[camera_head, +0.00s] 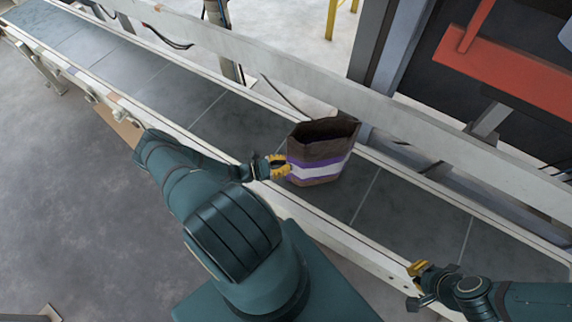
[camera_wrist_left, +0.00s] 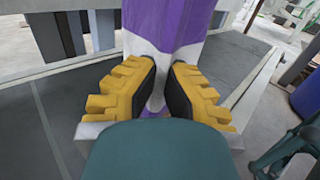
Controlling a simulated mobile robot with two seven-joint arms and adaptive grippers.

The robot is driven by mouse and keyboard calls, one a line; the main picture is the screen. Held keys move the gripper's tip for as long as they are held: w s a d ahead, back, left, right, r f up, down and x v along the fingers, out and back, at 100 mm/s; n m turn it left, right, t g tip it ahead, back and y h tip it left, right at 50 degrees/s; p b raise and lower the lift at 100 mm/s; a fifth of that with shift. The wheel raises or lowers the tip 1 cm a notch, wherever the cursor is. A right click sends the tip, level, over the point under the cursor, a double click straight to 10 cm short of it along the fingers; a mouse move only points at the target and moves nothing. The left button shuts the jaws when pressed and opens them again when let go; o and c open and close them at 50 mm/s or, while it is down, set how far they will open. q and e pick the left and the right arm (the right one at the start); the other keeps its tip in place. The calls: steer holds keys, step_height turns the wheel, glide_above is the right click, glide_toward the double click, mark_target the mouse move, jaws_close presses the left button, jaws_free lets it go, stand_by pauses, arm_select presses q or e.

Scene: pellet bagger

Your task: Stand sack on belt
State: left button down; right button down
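The sack (camera_head: 318,158) is brown with a purple and white band and an open top. It stands roughly upright on the conveyor belt (camera_head: 232,122). My left gripper (camera_head: 286,167) is at the sack's left side, low on the band. In the left wrist view, the yellow fingers (camera_wrist_left: 162,85) have a narrow fold of the purple and white sack (camera_wrist_left: 168,25) pinched between their dark pads. My right gripper (camera_head: 416,277) is over the belt's near rail at the lower right, apart from the sack. Its finger opening is too small to judge.
A pale rail (camera_head: 290,72) runs along the belt's far side, and a near rail (camera_head: 345,232) along its front. A grey post (camera_head: 385,45) and an orange-red machine part (camera_head: 505,65) stand behind. The belt is clear on both sides of the sack.

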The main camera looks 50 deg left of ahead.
arm_select(q)
steer(key=c, duration=1.1)
jaws_free()
steer(key=shift+f, duration=0.1)
steer(key=shift+c, duration=0.2)
steer(key=v, duration=1.2)
steer(key=shift+s, duration=0.1)
